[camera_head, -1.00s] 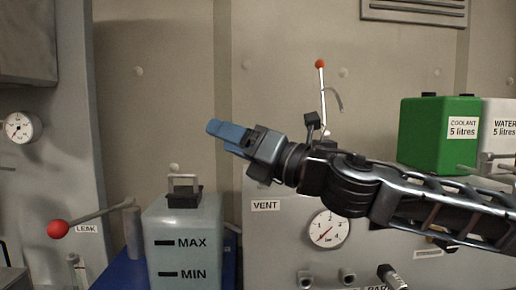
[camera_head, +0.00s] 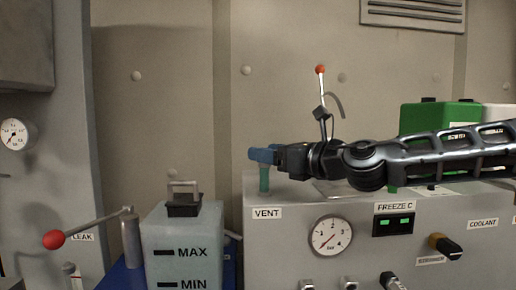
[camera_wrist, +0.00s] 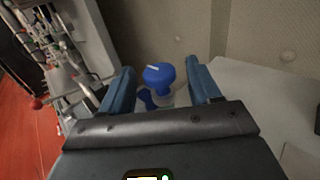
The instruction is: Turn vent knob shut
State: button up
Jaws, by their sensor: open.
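The vent knob (camera_wrist: 158,76) is blue with a white mark on top. In the wrist view it sits between the two blue fingers of my gripper (camera_wrist: 160,84), with a gap on each side. In the head view my gripper (camera_head: 263,155) is level above the green-blue vent stem (camera_head: 264,180), and its fingers hide the knob there. The VENT label (camera_head: 267,213) is on the cabinet front just below the stem. My gripper is open and holds nothing.
A tank marked MAX and MIN (camera_head: 183,235) stands left of the cabinet (camera_head: 285,263). A red-tipped lever (camera_head: 321,90) rises behind my wrist. A green coolant can (camera_head: 425,117) stands behind my arm. A gauge (camera_head: 330,236) is on the front panel.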

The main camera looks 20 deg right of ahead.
jog(key=x, duration=0.3)
jog(key=shift+w, duration=0.1)
jog(key=shift+a, duration=0.1)
jog(key=c, duration=1)
